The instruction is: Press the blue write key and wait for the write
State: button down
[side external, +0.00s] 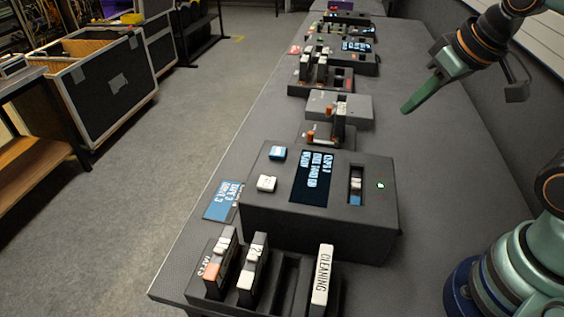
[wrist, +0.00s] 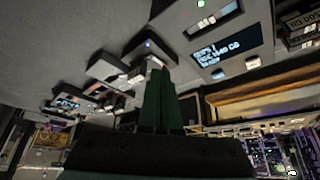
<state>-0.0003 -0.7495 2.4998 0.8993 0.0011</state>
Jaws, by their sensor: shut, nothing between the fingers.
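The blue key (side external: 277,153) sits on top of a dark grey box (side external: 320,225), beside a white key (side external: 267,184). In the wrist view the blue key (wrist: 218,74) and white key (wrist: 252,62) show on the box at upper right. The box's screen (side external: 315,178) has pale text, with a line that seems to read FREE 1440 GB. A slot holds a cartridge (side external: 356,190), and a green light (side external: 380,185) glows beside it. My gripper (side external: 406,109) is shut and empty, raised behind and right of the box, apart from both keys. Its green fingers also show in the wrist view (wrist: 158,90).
A rack in front of the box holds several cartridges, one labelled CLEANING (side external: 322,275). A blue label card (side external: 221,201) lies left of the box. More devices, including a grey box (side external: 340,105), stand along the bench behind.

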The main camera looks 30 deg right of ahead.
jog(key=w+a+m+t+y, duration=0.2)
jog(key=w+a+m, duration=0.1)
jog(key=w+a, duration=0.55)
jog(key=m+t+y, duration=0.1)
jog(key=m, duration=0.1)
send_over(282, 154)
jog(key=shift+f, duration=0.5)
jog(key=shift+f, duration=0.1)
jog(key=shift+f, duration=4.35)
jog(key=shift+f, duration=0.4)
jog(key=shift+f, duration=0.55)
jog(key=shift+r, duration=1)
